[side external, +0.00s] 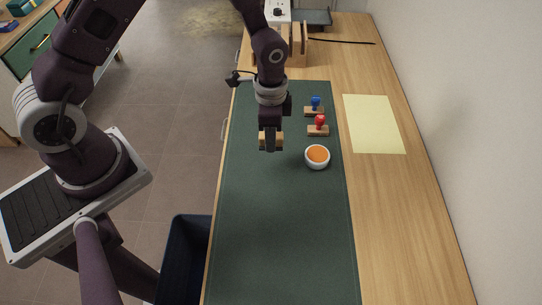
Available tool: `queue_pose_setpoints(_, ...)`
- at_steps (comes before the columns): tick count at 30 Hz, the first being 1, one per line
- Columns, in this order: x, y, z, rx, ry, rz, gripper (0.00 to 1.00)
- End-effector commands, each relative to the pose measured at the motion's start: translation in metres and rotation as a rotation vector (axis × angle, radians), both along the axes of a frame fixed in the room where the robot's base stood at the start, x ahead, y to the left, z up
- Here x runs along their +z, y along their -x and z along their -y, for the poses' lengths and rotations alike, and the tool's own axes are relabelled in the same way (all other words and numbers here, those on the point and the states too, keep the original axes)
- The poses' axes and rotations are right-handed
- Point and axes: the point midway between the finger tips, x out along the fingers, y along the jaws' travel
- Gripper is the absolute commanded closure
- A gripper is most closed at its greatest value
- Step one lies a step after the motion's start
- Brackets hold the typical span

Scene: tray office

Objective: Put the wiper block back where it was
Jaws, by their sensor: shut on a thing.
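My gripper (270,148) points down over the left part of the green mat (285,240). It is shut on a small tan-orange block, the wiper block (263,137), whose ends show on both sides of the fingers. I cannot tell whether the block touches the mat or hangs just above it. To its right stands a white bowl (317,164) with orange contents. Behind the bowl, a red-handled stamp (319,122) and a blue-handled stamp (315,104) stand on wooden bases.
A pale yellow sheet (374,124) lies on the wooden desk (410,220) right of the mat. Wooden holders (300,38) and a dark tray (318,18) stand at the far end. A dark bin (185,255) is below the desk's left edge. The near mat is clear.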

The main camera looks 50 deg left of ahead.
Motion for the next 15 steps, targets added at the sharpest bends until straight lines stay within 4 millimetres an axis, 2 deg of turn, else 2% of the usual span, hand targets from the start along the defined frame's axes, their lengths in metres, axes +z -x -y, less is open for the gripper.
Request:
queue_pose_setpoints(1,-0.012,0.001,0.0,0.0,-0.001,-0.004,1.0)
queue_pose_setpoints(9,-0.063,0.0,-0.001,-0.001,-0.001,-0.002,1.0)
queue_pose_setpoints(12,-0.074,-0.001,-0.001,-0.001,-0.001,-0.001,1.0)
queue_pose_setpoints(15,-0.074,-0.001,-0.001,-0.001,0.0,0.001,1.0)
